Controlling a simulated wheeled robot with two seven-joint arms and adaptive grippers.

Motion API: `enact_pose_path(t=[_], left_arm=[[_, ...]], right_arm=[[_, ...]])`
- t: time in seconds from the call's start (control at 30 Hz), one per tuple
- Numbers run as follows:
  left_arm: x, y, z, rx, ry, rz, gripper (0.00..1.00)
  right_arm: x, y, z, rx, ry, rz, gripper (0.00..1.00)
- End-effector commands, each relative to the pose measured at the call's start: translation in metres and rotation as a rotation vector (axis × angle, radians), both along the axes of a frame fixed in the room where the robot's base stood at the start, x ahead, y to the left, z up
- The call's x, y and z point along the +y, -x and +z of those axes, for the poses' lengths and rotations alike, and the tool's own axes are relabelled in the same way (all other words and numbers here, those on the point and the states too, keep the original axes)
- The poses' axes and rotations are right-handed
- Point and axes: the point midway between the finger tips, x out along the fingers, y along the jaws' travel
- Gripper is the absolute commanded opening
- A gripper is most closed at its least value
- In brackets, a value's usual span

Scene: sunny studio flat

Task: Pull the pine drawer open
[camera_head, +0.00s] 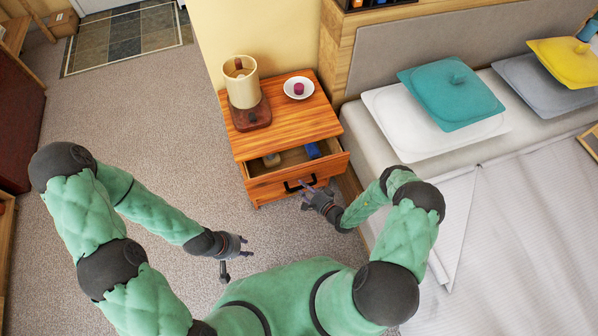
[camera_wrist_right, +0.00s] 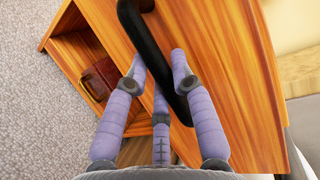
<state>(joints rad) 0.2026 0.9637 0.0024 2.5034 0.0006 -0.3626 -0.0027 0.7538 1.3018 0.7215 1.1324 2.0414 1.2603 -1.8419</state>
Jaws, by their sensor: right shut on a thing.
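The pine drawer (camera_head: 272,188) is in the wooden nightstand (camera_head: 285,133) in the head view. It stands partly open, with a blue thing (camera_head: 313,150) and a small pale thing (camera_head: 271,160) inside. Its black handle (camera_head: 291,188) is a bar on the drawer front; it also shows in the right wrist view (camera_wrist_right: 135,32). My right gripper (camera_head: 308,193) is at the handle, its fingers (camera_wrist_right: 160,75) shut around the bar. My left gripper (camera_head: 238,257) is open and empty, low over the carpet, apart from the nightstand.
A bed (camera_head: 490,200) with cushions is close on the right. The carpet (camera_head: 150,130) at left is clear.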

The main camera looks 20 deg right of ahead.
Motion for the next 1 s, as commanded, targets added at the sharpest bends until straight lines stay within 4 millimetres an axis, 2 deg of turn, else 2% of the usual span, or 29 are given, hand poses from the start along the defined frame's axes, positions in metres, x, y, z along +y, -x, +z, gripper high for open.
enact_pose_path(t=[0.03, 0.2, 0.5, 0.73, 1.0], left_arm=[[0.000, 0.000, 0.007, 0.000, 0.000, 0.000, 0.40], [0.000, 0.000, 0.017, 0.000, 0.000, 0.000, 0.40], [0.000, 0.000, 0.025, 0.000, 0.000, 0.000, 0.40], [0.000, 0.000, 0.027, 0.000, 0.000, 0.000, 0.40], [0.000, 0.000, 0.028, 0.000, 0.000, 0.000, 0.40]], right_arm=[[-0.001, 0.016, 0.002, 0.006, -0.006, -0.006, 0.00], [-0.003, 0.064, 0.001, 0.006, -0.006, -0.007, 0.00], [-0.005, 0.132, 0.000, 0.002, -0.005, -0.005, 0.00], [-0.005, 0.163, 0.000, 0.001, -0.004, -0.003, 0.00], [-0.005, 0.176, 0.000, 0.001, -0.002, 0.001, 0.00]])
